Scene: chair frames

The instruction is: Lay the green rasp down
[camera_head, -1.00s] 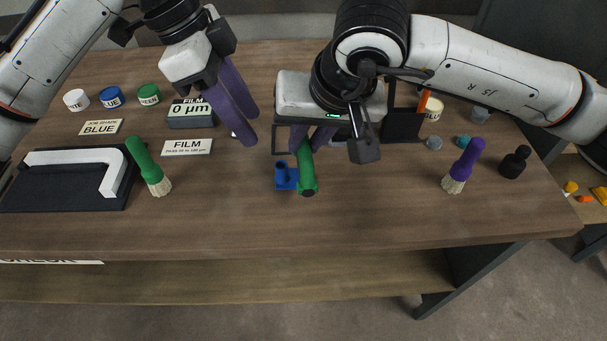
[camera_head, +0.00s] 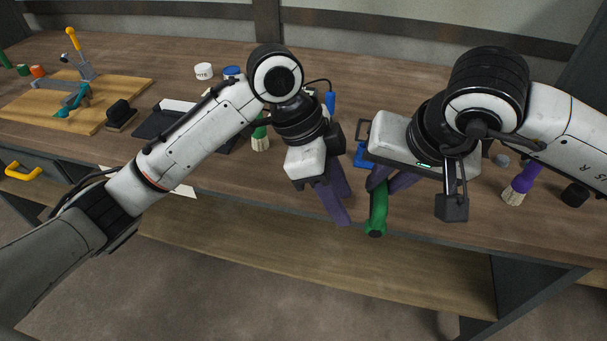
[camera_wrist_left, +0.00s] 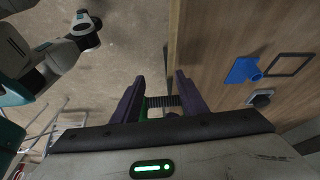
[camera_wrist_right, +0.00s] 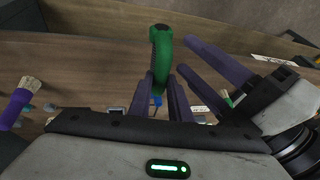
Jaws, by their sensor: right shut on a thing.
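The green rasp (camera_head: 377,211) is held in my right gripper (camera_head: 392,184), its rounded green end pointing down near the bench's front edge. In the right wrist view the green rasp (camera_wrist_right: 160,55) stands out beyond the fingertips; the rest of it is hidden. My left gripper (camera_head: 340,205) is open and empty, to the left of the rasp and apart from it in the head view. Its fingers also show apart in the left wrist view (camera_wrist_left: 160,90), with a dark ribbed piece and a bit of green seen between them.
A blue holder (camera_head: 361,158) stands on the bench behind the rasp. A purple-handled brush (camera_head: 521,184) and a black knobbed thing (camera_head: 575,195) are at the right. A green brush (camera_head: 260,136) is behind my left arm. A wooden board with tools (camera_head: 70,100) lies far left.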

